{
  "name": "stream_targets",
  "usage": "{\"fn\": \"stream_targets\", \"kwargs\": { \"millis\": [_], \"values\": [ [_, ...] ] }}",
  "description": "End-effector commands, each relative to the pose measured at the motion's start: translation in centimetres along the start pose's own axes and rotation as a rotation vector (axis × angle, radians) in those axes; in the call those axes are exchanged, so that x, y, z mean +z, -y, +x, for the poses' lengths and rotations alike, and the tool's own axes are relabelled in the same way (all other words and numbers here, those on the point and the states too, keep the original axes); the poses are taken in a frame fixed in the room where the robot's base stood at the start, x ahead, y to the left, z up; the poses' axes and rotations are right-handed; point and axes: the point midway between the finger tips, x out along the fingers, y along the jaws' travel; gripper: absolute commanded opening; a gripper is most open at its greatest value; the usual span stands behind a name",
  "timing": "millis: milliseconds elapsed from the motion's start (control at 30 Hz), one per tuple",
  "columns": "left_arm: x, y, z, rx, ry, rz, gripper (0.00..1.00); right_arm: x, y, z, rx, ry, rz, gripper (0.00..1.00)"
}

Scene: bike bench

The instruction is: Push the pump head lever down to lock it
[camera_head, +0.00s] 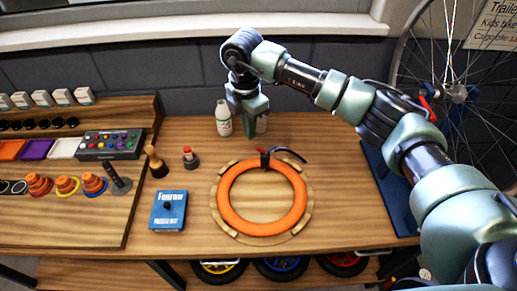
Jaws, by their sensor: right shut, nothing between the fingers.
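The pump head (265,160) is a small dark piece at the top of an orange ring-shaped tube (226,190). Its small red lever (261,151) sits on top; its exact angle is too small to tell. A dark hose (292,153) curves from the pump head to the right. My right gripper (252,132) points down, shut and empty, behind and slightly left of the pump head, apart from it. My left gripper is out of view.
The tube lies on a round wooden holder (239,237) on the bench. A blue box (168,210), wooden-handled tool (156,161) and red-topped item (190,157) stand left. A wheel (455,93) stands right.

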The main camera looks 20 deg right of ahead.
Motion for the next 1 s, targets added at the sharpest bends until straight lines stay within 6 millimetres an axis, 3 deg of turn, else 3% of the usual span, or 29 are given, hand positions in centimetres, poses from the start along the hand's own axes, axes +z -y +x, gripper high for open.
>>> {"fn": "stream_targets", "kwargs": {
  "millis": [167, 567, 767, 1000],
  "values": [
    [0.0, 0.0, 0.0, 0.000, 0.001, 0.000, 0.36, 1.5, 0.2, -0.6, -0.018, 0.050, 0.037, 0.00],
    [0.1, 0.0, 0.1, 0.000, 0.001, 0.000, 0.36, 1.5, 0.3, -0.3, -0.018, 0.049, 0.036, 0.00],
    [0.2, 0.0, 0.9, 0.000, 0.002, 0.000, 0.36, 1.5, 0.3, 1.1, -0.019, 0.049, 0.036, 0.00],
    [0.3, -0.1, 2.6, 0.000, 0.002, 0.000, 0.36, 1.6, 0.4, 4.1, -0.019, 0.048, 0.036, 0.00]
  ]
}}
